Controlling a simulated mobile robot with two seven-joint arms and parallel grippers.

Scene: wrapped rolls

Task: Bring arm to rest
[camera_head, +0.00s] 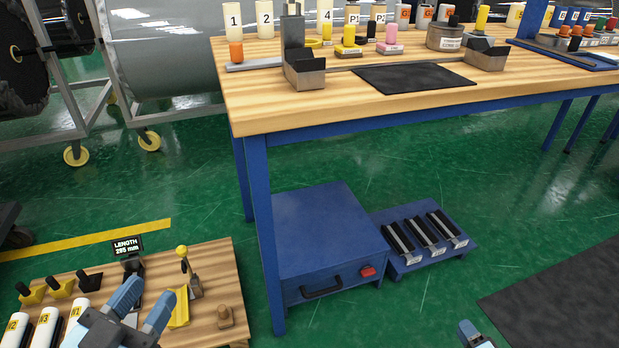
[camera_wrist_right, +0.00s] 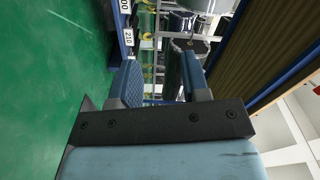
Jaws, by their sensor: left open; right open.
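My left gripper (camera_head: 157,293) is at the lower left in the head view, its two blue fingers apart with nothing seen between them. It is over the small wooden bench, near a yellow tray piece (camera_head: 179,308). My right gripper (camera_wrist_right: 163,78) shows in the right wrist view with its fingers apart and an empty gap between them. In the head view only a blue-grey tip of my right arm shows at the bottom edge, over the green floor; the rest is out of frame.
The small wooden bench (camera_head: 215,272) carries white rolls (camera_head: 45,325), a length display (camera_head: 127,246) and a yellow-knobbed lever (camera_head: 183,262). A large blue-legged workbench (camera_head: 245,105) stands ahead, with a blue box (camera_head: 325,235) and a rack (camera_head: 465,250) below.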

